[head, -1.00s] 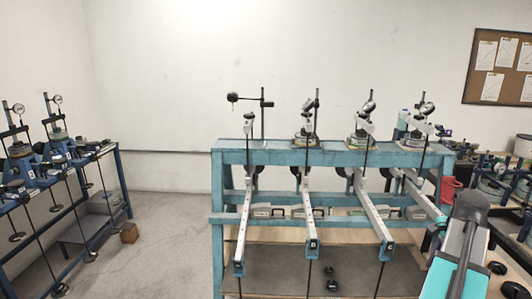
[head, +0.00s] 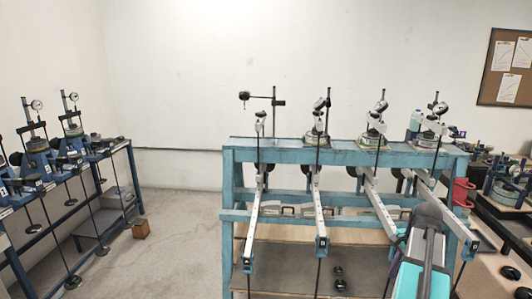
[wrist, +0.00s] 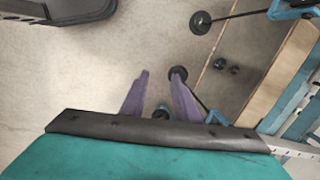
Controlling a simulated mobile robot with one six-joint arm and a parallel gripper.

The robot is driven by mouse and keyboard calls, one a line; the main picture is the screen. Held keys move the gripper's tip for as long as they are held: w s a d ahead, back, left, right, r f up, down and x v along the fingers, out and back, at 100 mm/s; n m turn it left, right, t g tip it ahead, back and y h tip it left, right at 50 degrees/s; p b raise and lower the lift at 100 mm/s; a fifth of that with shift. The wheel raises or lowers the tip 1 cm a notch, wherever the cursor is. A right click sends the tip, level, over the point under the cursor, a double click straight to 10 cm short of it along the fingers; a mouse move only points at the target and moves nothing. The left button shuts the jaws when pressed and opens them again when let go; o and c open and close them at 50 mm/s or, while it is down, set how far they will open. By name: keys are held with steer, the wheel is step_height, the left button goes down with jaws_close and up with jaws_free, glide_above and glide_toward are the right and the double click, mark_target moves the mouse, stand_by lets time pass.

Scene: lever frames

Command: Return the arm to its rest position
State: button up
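My arm (head: 426,254) rises from the bottom right of the head view, in front of the blue lever frame (head: 340,156). It covers part of that frame's right-hand levers. The floor shows between and beyond the fingers. A dark round weight (wrist: 178,73) appears close to the right fingertip, and I cannot tell how far below it is.
A second blue frame (head: 75,165) with dial gauges and hanging weights stands at the left. A small brown box (head: 141,229) is on the floor beside it. Equipment on a bench (head: 505,190) is at the right. The floor (head: 180,235) between the two frames is clear.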

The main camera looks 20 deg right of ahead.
steer(key=w+a+f+n+g+y+b, duration=0.1)
steer(key=w+a+f+n+g, duration=0.15)
steer(key=a+f, duration=1.15)
steer(key=w+a+f+n+g+y, duration=0.1)
steer(key=w+a+f+n+g, duration=0.2)
steer(key=a+f, duration=1.1)
steer(key=s+a+f+n+g+h+b, duration=0.1)
steer(key=s+a+f+n+h, duration=0.1)
steer(key=s+a+f+n, duration=1.3)
steer(key=shift+s+a+f+n+h, duration=0.35)
steer(key=shift+s+a+f, duration=1.65)
steer(key=shift+s, duration=0.4)
